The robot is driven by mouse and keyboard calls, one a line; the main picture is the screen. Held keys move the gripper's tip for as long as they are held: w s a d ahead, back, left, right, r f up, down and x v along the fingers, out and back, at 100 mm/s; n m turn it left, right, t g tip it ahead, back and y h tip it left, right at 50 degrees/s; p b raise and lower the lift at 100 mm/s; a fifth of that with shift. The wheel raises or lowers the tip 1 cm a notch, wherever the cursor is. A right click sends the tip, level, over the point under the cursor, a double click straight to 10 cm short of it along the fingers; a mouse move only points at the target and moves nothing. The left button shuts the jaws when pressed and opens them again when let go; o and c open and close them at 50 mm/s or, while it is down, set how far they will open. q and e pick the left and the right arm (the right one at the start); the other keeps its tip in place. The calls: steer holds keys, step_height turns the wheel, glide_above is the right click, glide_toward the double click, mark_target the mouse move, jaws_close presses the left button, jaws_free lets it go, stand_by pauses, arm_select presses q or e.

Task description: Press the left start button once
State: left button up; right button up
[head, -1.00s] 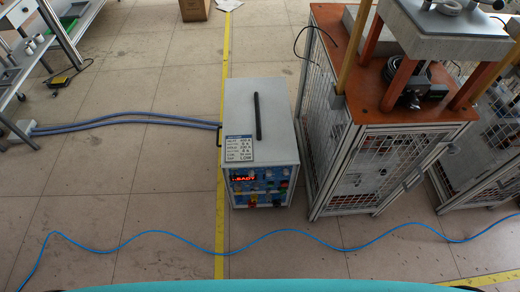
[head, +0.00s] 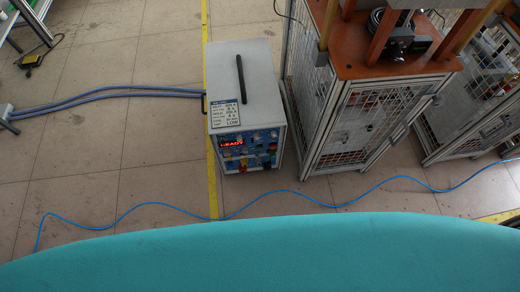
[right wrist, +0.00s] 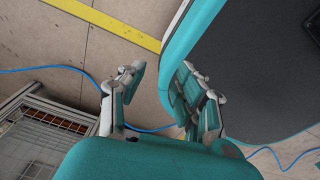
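The induction heater (head: 262,96) is a grey box standing on the floor, with a black handle bar on top. Its blue front panel (head: 262,150) faces me and has a lit red display (head: 232,142) that seems to read READY. Several small coloured buttons and knobs sit on the panel; they are too small to tell which is the left start button. My right gripper (right wrist: 160,88) shows in the right wrist view with its fingers spread apart and nothing between them. My left gripper is not in view.
A metal-framed mesh cage with an orange top (head: 375,62) stands right of the heater. Blue hoses (head: 120,92) run left from the heater. A thin blue cable (head: 290,191) crosses the floor in front. Floor before the panel is otherwise clear.

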jaws_close()
steer(key=shift+w+d, duration=0.1)
stand_by(1.1)
